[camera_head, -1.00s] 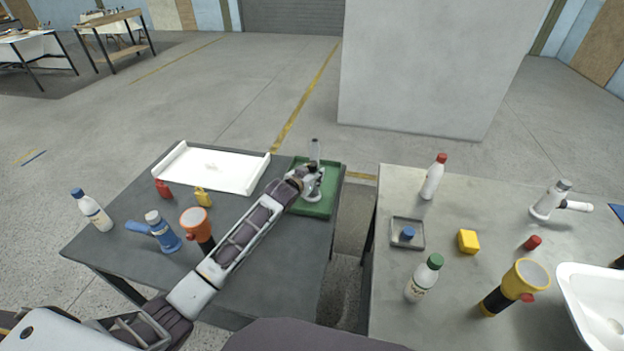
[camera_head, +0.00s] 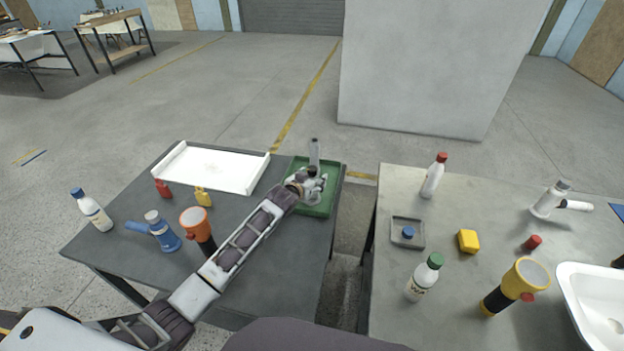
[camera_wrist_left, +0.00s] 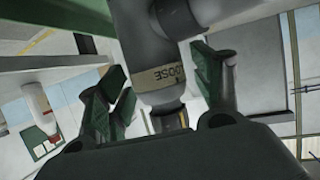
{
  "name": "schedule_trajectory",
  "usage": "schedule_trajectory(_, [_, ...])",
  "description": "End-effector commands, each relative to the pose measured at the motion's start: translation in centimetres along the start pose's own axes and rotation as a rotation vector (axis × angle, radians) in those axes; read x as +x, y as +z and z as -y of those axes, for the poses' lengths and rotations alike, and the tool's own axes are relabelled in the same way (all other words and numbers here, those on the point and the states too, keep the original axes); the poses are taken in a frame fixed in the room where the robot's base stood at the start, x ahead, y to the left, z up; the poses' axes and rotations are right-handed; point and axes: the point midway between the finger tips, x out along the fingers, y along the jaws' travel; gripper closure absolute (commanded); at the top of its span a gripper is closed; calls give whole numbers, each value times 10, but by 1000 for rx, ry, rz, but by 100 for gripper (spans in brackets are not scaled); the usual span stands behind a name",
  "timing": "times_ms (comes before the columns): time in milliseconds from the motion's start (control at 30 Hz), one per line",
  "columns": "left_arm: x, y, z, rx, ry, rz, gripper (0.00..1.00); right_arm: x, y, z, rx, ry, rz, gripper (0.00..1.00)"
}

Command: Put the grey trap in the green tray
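The grey trap (camera_head: 314,152) stands upright over the green tray (camera_head: 318,210) at the right end of the left table. My left gripper (camera_head: 314,180) is low over the tray, around the trap's lower part, which it hides in the head view. In the left wrist view the trap (camera_wrist_left: 155,65), with a lettered band, lies between the spread fingers (camera_wrist_left: 165,95), with a visible gap on the left side. The fingers look open. Whether the trap's base rests on the tray floor is hidden. My right gripper is not in view.
A white tray (camera_head: 178,165) lies at the back of the left table. A red bottle (camera_head: 163,188), yellow bottle (camera_head: 203,197), orange flashlight (camera_head: 194,222) and blue trap-like piece (camera_head: 160,232) stand left of my arm. A gap separates the right table (camera_head: 385,290).

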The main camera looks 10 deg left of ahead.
Motion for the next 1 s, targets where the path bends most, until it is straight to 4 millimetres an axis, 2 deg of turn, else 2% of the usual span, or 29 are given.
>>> schedule_trajectory(233, [0, -1, 0, 0, 0, 0, 34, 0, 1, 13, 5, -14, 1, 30])
schedule_trajectory(467, [-7, -2, 0, 0, 0, 1, 34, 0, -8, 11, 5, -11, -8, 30])
schedule_trajectory(733, [-27, -2, 0, 0, 0, 0, 34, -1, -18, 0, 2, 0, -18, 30])
schedule_trajectory(1000, [-52, -2, 0, 0, 0, 0, 34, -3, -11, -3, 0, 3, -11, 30])
